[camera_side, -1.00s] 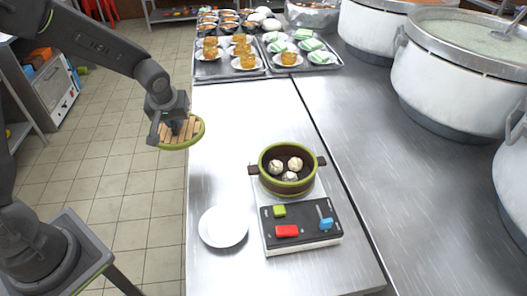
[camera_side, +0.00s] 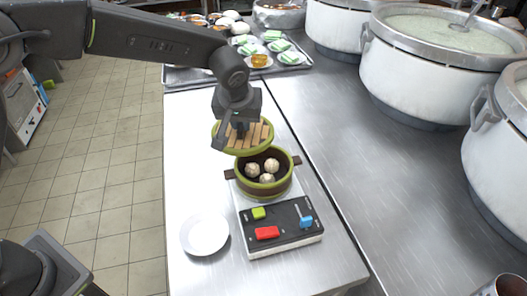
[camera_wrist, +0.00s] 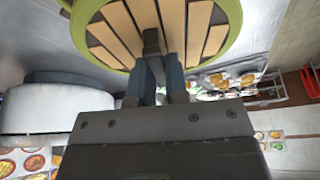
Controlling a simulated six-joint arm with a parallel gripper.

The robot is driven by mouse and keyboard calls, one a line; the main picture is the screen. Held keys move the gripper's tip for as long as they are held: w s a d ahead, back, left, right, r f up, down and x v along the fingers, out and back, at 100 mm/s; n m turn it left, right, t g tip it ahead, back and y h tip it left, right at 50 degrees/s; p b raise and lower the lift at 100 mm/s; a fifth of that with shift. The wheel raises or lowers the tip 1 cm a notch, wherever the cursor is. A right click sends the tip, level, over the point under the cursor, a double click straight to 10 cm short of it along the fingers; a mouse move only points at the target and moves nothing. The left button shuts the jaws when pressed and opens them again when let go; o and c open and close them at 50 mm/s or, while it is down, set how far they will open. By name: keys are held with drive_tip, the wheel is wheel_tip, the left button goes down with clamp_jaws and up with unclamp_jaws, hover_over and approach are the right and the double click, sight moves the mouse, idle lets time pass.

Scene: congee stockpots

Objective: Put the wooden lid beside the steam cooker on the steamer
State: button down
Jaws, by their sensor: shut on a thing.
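The wooden lid (camera_side: 262,139), round with a green rim and wooden slats, is held by my gripper (camera_side: 238,132), which is shut on its handle. The lid is above and slightly behind the steamer (camera_side: 268,190) and overlaps its far edge in the side view. The steamer is a dark round pot with green bands and two side handles, open, with three white buns inside.
The cooker has green, red and blue controls. A white plate (camera_side: 205,234) lies left of it. Trays (camera_side: 186,80) of food stand at the back. Large stockpots (camera_side: 420,75) line the right counter.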

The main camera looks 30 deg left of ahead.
sight(264, 138)
drive_tip(key=d+f, duration=0.2)
drive_tip(key=d, duration=0.1)
drive_tip(key=d+f, duration=0.1)
drive_tip(key=d, duration=0.1)
drive_tip(key=shift+w+d+f, duration=0.2)
drive_tip(key=shift+w+f, duration=0.05)
drive_tip(key=shift+f, duration=1.9)
drive_tip(key=shift+f, duration=0.15)
drive_tip(key=c, duration=1.1)
unclamp_jaws()
